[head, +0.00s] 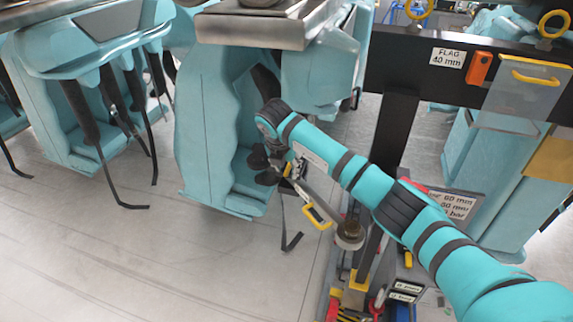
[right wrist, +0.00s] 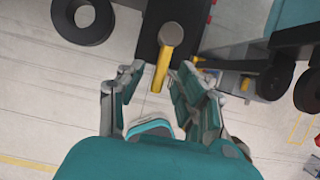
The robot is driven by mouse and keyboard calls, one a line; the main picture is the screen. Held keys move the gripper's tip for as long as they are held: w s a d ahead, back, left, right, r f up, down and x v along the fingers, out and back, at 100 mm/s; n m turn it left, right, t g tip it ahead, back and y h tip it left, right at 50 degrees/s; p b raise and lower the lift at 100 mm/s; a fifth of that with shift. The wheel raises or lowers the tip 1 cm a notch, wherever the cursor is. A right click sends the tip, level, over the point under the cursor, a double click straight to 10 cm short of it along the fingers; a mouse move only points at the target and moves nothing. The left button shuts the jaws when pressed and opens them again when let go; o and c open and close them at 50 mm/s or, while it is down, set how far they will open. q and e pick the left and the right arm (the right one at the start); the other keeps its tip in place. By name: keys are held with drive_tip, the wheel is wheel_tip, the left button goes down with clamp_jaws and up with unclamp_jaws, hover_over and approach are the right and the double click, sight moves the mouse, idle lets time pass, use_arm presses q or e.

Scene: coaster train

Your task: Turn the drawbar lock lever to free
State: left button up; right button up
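A short yellow lever (right wrist: 161,72) with a round grey-brown end sits on a dark block (right wrist: 152,30) in the right wrist view; it appears to be the drawbar lock lever. My right gripper (right wrist: 158,84) is open. Its fingertips lie on either side of the lever's yellow lower end, and a gap shows on each side. I cannot tell how deep the lever reaches between the fingers. In the head view my right gripper (head: 268,166) is in front of a teal seat, and the lever cannot be made out clearly there. My left gripper is not in view.
Teal train seats (head: 215,130) with dark restraints stand left and behind. A black post (head: 392,135) and beam stand to the right, with a FLAG sign (head: 447,57). A yellow loop handle (head: 320,217) is just below the gripper. Grey floor (head: 150,265) is open at lower left.

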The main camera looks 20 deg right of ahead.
clamp_jaws()
drive_tip(key=shift+d, duration=0.1)
